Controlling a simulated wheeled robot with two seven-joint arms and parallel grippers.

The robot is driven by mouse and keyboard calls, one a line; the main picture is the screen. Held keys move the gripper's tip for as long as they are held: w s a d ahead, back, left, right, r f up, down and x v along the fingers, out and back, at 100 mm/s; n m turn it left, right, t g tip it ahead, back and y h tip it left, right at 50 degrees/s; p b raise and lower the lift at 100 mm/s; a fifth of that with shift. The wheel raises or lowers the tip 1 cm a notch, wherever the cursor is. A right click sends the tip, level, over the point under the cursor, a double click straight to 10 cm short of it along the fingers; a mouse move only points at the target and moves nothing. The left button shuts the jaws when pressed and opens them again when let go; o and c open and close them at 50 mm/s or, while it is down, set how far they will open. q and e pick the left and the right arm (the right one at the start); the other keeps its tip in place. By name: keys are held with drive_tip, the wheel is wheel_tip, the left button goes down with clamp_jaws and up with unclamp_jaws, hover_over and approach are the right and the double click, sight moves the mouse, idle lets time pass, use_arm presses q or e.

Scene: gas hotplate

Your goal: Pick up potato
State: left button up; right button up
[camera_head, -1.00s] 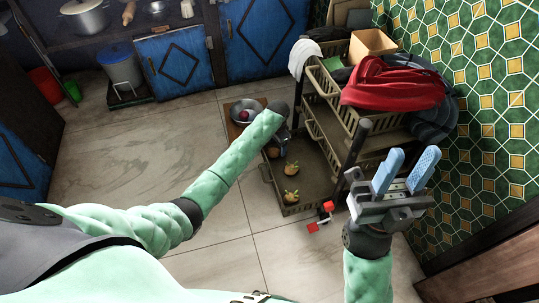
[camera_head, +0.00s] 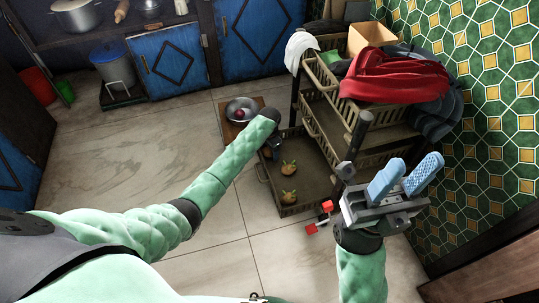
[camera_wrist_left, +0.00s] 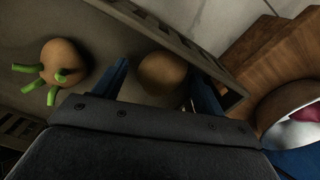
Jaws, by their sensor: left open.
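A plain brown potato (camera_wrist_left: 162,73) lies in the bottom tray (camera_wrist_left: 215,65), between the two blue fingers of my open left gripper (camera_wrist_left: 160,85); I cannot tell whether they touch it. A potato with green sprouts (camera_wrist_left: 62,62) lies to the left in the wrist view. In the head view, two sprouted potatoes (camera_head: 288,168) (camera_head: 287,196) sit in the tray, and my left forearm largely hides my left gripper (camera_head: 276,148) at the tray's left side.
The tray is the lowest level of a rack (camera_head: 322,122) with a red cloth (camera_head: 400,78) on top. A metal bowl (camera_head: 240,108) stands on a wooden board (camera_head: 230,132) beside the tray. A red-and-black item (camera_head: 320,217) lies in front.

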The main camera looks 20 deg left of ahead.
use_arm(q)
drive_tip(key=shift+f, duration=0.1)
drive_tip(key=c, duration=1)
drive_tip(key=shift+c, duration=0.2)
